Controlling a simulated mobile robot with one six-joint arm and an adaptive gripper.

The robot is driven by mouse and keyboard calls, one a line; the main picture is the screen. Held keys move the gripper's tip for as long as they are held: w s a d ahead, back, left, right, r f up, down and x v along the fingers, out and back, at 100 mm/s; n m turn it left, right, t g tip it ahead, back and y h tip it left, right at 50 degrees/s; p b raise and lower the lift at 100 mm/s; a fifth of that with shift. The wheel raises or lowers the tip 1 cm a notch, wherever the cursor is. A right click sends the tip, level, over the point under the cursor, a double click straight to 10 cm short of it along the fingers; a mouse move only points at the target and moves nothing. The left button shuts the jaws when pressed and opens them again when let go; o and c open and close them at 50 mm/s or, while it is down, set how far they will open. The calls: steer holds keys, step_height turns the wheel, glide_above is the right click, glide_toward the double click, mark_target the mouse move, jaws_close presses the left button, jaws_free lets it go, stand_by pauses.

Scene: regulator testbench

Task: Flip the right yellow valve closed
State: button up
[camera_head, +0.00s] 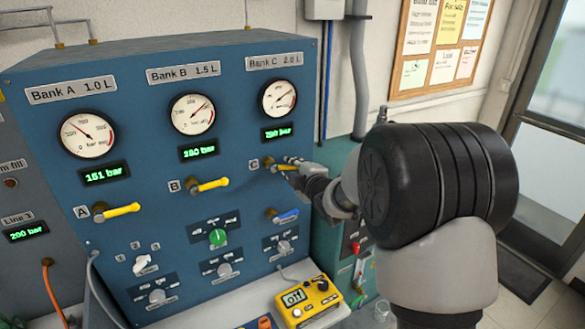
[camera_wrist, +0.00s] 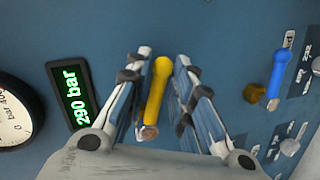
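The right yellow valve, labelled C (camera_head: 283,167), is on the blue panel below the right gauge. In the head view its handle points right, like valves A (camera_head: 122,210) and B (camera_head: 212,185), and my gripper partly hides it. In the wrist view the yellow handle (camera_wrist: 158,85) lies lengthwise between my fingers, its metal pivot end nearer the palm. My gripper (camera_wrist: 164,62) is open, with a finger on each side of the handle and visible gaps to both. My gripper (camera_head: 296,167) also shows at valve C in the head view.
A blue-handled valve (camera_head: 286,216) sits below valve C and also shows in the wrist view (camera_wrist: 278,78). The display (camera_wrist: 73,95) beside it reads 290 bar. Knobs, including a green one (camera_head: 218,237), fill the lower panel. A yellow meter (camera_head: 308,300) lies on the ledge.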

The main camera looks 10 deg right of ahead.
steer(key=shift+w+a+f, duration=0.1)
steer(key=shift+w, duration=0.35)
jaws_close()
stand_by(0.4)
